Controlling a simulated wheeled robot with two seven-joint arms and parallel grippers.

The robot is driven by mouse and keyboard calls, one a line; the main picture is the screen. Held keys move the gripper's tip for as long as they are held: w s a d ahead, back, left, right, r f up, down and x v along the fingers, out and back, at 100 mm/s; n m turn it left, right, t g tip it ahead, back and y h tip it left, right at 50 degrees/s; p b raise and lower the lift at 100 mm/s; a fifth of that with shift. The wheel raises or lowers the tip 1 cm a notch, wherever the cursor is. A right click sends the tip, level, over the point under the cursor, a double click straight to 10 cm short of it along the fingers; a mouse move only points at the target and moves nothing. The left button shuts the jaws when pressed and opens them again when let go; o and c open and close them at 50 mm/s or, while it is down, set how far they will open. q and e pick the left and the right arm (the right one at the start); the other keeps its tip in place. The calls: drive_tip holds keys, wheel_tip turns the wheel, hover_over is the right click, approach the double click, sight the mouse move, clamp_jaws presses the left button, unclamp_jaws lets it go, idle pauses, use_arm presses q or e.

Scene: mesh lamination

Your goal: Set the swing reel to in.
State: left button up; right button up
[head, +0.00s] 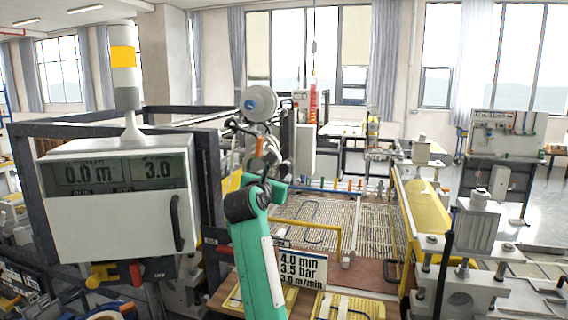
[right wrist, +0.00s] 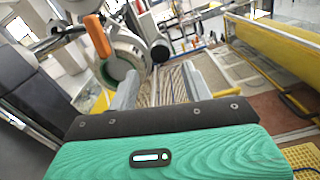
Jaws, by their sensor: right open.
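The white reel (head: 258,103) stands at the back centre of the head view, behind my right arm. In the right wrist view a pale round reel part (right wrist: 122,65) with an orange handle (right wrist: 97,35) shows at upper left, beyond my gripper. My right gripper (head: 272,167) is at the end of the green arm, just below the reel in the head view. In the right wrist view its two grey fingers (right wrist: 160,88) stand apart with nothing between them. I cannot tell whether the reel is swung in or out. My left gripper is not in view.
A control box (head: 115,205) reading 0.0 m and 3.0 stands at left under an orange-lit beacon (head: 123,57). A mesh bed (head: 325,220) lies beyond my arm, with a yellow beam (head: 422,210) on its right. A sign (head: 300,268) reads 4.0 mm, 3.5 bar, 3.0 m/min.

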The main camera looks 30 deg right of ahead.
sight(283, 169)
drive_tip(key=p+x, duration=0.2)
drive_tip(key=x, duration=0.4)
drive_tip(key=shift+w+d+r+p, duration=0.15)
drive_tip(key=shift+w+d+p, duration=0.05)
drive_tip(key=shift+d+p, duration=0.15)
drive_tip(key=shift+x, duration=0.85)
drive_tip(key=shift+f, duration=0.2)
clamp_jaws()
